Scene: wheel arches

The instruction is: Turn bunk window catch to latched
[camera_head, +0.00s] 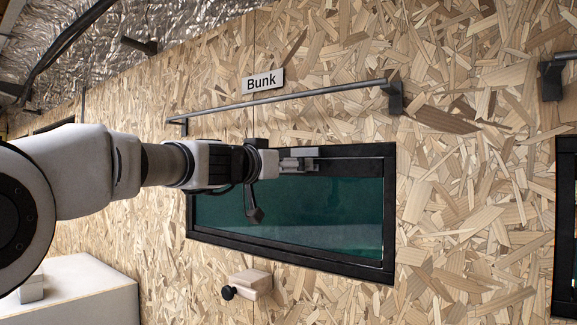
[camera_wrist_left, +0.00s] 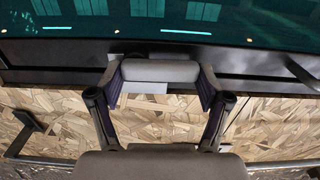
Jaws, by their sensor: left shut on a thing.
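The bunk window (camera_head: 300,212) is a dark green pane in a black frame, set in the chipboard wall under the "Bunk" label (camera_head: 263,81). Its catch (camera_head: 298,160) is a light grey piece at the top of the frame, partly hidden by my gripper. My left gripper (camera_head: 258,178) reaches in from the left to the catch. In the left wrist view its two fingers (camera_wrist_left: 160,84) are on either side of the catch's pale grey rounded bar (camera_wrist_left: 160,70), shut on it. How far the catch is turned is unclear. My right gripper is not in view.
A long grey rail (camera_head: 285,104) runs along the wall above the window. A wooden block with a black knob (camera_head: 230,292) is below it. A white box (camera_head: 85,295) stands at the lower left. Another black frame (camera_head: 566,220) is at the right edge.

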